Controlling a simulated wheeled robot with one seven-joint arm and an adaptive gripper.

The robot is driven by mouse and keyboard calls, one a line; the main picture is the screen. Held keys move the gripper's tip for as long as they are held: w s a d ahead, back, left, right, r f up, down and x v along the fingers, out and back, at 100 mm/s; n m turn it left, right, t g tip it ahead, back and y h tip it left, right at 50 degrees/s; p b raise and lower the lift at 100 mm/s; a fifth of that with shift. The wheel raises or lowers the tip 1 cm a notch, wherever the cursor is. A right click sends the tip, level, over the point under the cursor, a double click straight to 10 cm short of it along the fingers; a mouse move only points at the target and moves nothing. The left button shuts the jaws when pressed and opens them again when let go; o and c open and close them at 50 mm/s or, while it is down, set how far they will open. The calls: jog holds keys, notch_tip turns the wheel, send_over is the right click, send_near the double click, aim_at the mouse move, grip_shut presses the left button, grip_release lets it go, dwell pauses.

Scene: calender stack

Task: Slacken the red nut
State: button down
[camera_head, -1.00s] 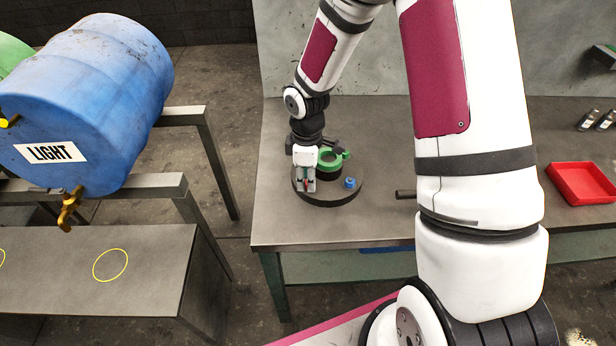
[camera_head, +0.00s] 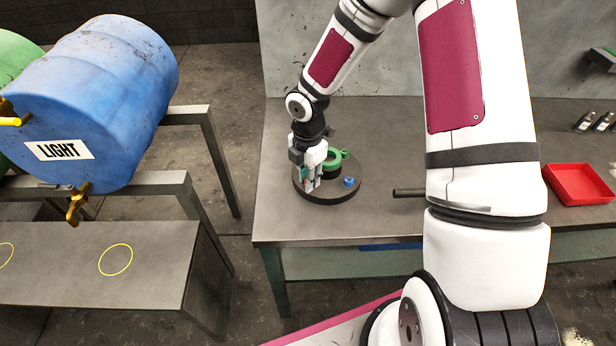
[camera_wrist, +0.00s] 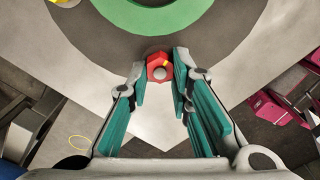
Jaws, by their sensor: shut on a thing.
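The red nut (camera_wrist: 158,66) sits near the rim of a round dark base (camera_wrist: 110,48), with a bolt end showing in its middle. In the wrist view my gripper (camera_wrist: 159,72) has its two teal-padded fingers closed on opposite sides of the nut. In the head view my gripper (camera_head: 310,185) points down at the left front of the dark base (camera_head: 345,192) and hides the nut. A green ring (camera_head: 333,158) stands in the middle of the base, and it also shows in the wrist view (camera_wrist: 150,15). A blue nut (camera_head: 348,182) sits on the base's right front.
The base stands on a grey metal bench (camera_head: 285,225). A dark bar (camera_head: 408,193) lies to its right, with a red tray (camera_head: 578,184) farther right. A blue barrel (camera_head: 100,95) labelled LIGHT lies on a rack to the left. A yellow nut (camera_wrist: 62,2) shows at the wrist view's top.

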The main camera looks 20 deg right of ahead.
jog(key=shift+n, duration=0.8)
jog(key=c, duration=1.4)
grip_release()
jog(key=shift+c, duration=0.2)
notch_tip(320, 180, up, 12)
